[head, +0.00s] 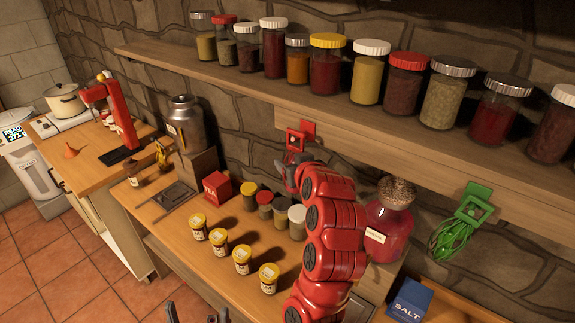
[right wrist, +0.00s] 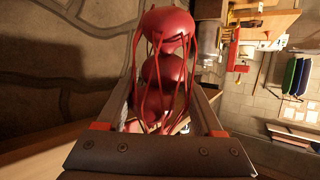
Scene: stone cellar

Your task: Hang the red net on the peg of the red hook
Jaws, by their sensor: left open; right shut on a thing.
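The red hook (head: 309,128) is a small red plate on the front edge of the shelf in the head view. A red square frame (head: 295,140) shows just in front and left of it; I cannot tell whether it is on the peg. My right gripper (head: 288,168) is just below the hook, shut on the red net. The red net (right wrist: 165,70), with dark red round bulbs inside, fills the space between the fingers in the right wrist view. In the head view the net is mostly hidden by my gripper and arm. My left gripper (head: 197,315) is open and empty at the bottom edge.
The shelf (head: 225,78) carries a row of jars above my right gripper. A green hook with a green net (head: 452,235) hangs at right. A big red jar (head: 388,228) stands beside my right arm. Several yellow-lidded jars (head: 241,261) stand on the counter.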

